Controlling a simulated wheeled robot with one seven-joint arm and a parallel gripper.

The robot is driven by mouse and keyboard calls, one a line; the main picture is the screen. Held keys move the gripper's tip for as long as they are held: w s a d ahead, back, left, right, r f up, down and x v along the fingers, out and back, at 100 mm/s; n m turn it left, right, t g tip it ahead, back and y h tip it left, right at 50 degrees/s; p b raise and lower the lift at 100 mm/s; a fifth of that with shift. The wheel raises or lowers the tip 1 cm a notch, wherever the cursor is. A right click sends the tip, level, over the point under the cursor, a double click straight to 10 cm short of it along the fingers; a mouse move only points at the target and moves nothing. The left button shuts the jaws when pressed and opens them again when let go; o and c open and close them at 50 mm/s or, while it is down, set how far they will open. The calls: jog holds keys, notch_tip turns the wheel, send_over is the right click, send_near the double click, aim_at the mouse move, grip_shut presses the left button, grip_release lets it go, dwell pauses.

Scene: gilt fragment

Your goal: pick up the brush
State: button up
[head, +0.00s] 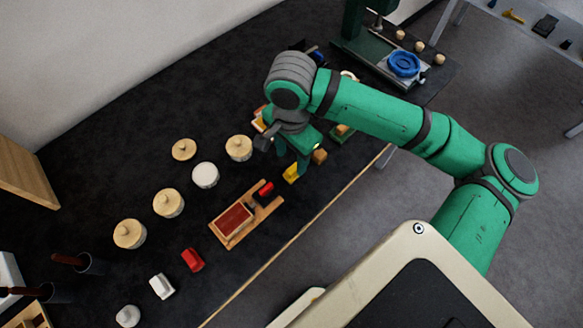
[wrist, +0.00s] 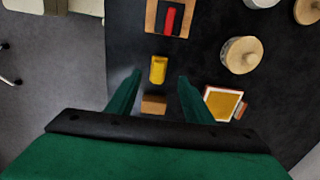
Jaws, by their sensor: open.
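No thing in view is plainly the brush. In the head view, brown handles (head: 68,259) stand up from dark cups at the lower left, perhaps brushes; their lower ends are hidden. A red and black piece (head: 265,189) lies on a wooden tray and also shows in the wrist view (wrist: 170,20); I cannot tell what it is. My gripper (head: 293,162) is open and empty, pointing down over the dark table. In the wrist view, a yellow block (wrist: 158,69) lies in line with the gap between my fingertips (wrist: 159,77), with a brown block (wrist: 153,104) nearer.
The wooden tray (head: 219,231) has a dark red pad. Round lidded wooden pots (head: 168,203), a white pot (head: 205,174), and red (head: 193,260) and white (head: 162,286) pieces stand leftward. A framed orange panel (wrist: 222,103) lies beside my gripper. A green machine (head: 352,38) stands behind.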

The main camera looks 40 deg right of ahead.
aim_at(293, 167)
jog(key=shift+s+d+f, duration=0.1)
jog(key=shift+d+f, duration=0.05)
jog(key=shift+f, duration=1.6)
jog(key=shift+d+f, duration=0.1)
jog(key=shift+f, duration=1.6)
grip_shut()
jog(key=shift+r, duration=0.15)
